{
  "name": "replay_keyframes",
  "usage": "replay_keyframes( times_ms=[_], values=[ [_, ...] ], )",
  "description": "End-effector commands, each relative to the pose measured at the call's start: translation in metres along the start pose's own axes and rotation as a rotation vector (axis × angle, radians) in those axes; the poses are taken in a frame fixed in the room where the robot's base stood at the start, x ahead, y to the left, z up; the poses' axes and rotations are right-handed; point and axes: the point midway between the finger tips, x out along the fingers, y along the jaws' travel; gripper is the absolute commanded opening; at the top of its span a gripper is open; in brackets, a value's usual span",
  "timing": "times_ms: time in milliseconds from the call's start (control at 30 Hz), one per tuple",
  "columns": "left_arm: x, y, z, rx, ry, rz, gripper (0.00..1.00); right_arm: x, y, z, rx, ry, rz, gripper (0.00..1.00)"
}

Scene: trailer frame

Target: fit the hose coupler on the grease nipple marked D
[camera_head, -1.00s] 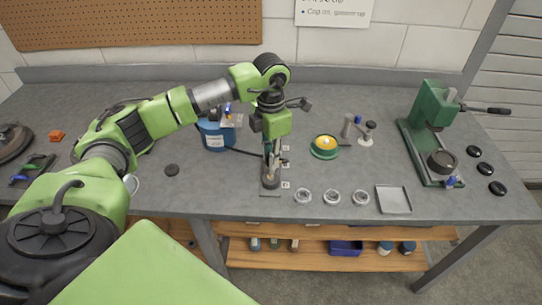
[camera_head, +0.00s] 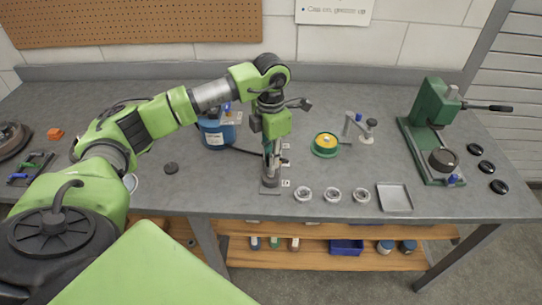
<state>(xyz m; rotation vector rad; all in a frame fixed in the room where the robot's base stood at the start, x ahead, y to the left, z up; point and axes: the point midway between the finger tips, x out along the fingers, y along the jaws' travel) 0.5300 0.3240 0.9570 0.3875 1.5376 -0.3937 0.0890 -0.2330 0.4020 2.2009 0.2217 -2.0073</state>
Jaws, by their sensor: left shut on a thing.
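My left gripper (camera_head: 271,154) points down over the narrow frame plate (camera_head: 271,192) near the front middle of the bench. It is shut on the hose coupler, which is mostly hidden by the fingers. A dark hose (camera_head: 243,150) runs to it from the blue grease bucket (camera_head: 216,133). Small white label tags (camera_head: 286,184) stand along the right side of the plate, with letters too small to read surely. A dark, round fitting (camera_head: 270,181) sits below the fingers. I cannot tell whether the coupler touches a nipple. My right gripper is not in view.
Several metal rings (camera_head: 332,195) and a grey tray (camera_head: 394,200) lie right of the plate. A green dish with a yellow top (camera_head: 326,143), a small metal stand (camera_head: 358,128) and a green press (camera_head: 428,135) stand farther right.

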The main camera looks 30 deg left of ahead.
Motion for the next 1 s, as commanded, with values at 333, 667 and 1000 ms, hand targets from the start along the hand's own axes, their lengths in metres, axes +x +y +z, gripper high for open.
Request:
replay_keyframes(
  times_ms=[333, 667, 1000],
  values=[
    [0.0037, 0.0002, 0.0002, 0.0, -0.001, 0.0, 0.0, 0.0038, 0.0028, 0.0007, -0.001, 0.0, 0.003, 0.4],
    [0.0052, 0.0002, 0.0001, 0.0, -0.001, 0.0, 0.0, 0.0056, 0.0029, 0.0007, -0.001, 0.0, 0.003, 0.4],
    [0.0057, 0.0001, 0.0001, 0.0, -0.001, 0.0, 0.0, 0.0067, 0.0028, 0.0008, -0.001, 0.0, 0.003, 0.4]
  ],
)
